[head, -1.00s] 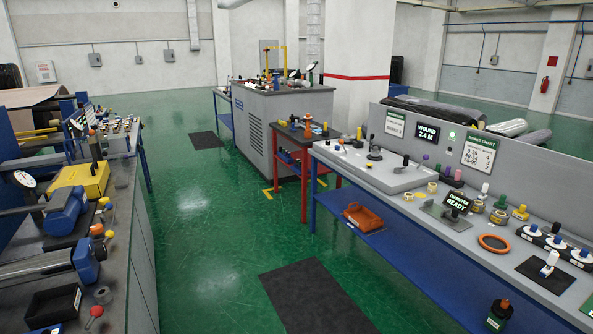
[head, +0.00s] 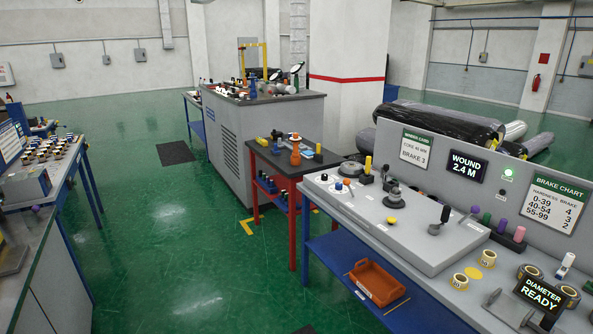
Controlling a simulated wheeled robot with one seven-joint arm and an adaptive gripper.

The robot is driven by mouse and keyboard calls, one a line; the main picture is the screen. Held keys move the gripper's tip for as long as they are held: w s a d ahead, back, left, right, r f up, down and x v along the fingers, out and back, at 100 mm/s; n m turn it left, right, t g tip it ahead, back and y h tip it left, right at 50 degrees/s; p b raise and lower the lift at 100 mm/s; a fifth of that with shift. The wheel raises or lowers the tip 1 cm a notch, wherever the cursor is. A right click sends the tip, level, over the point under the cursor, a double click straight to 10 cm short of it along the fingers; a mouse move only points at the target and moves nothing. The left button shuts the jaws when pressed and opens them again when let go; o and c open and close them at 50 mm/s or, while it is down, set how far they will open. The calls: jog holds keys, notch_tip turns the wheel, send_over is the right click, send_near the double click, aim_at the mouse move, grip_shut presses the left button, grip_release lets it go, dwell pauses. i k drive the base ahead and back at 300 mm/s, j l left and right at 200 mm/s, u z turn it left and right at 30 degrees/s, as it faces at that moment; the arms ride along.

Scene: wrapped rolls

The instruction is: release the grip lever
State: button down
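My gripper is not in view. I cannot tell which item is the grip lever, as no lever carries a label I can read as such. Several small coloured knobs stand at the panel's far left end. Another purple-knobbed item (head: 36,209) shows at the left edge, partly cut off.
A red-legged table (head: 292,160) and a grey cabinet (head: 235,150) stand beyond the right bench. An orange bin (head: 377,284) sits on its blue lower shelf. A "DIAMETER READY" display (head: 540,293) stands at lower right. The green floor (head: 170,240) between the benches is clear.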

aim_at(347, 180)
jog(key=i+z, duration=0.2)
jog(key=i, duration=0.25)
jog(key=i+j+z, duration=0.25)
jog(key=i, duration=0.25)
jog(key=i+j+z, duration=0.2)
jog(key=i, duration=0.25)
jog(key=i+j+z, duration=0.25)
jog(key=i, duration=0.2)
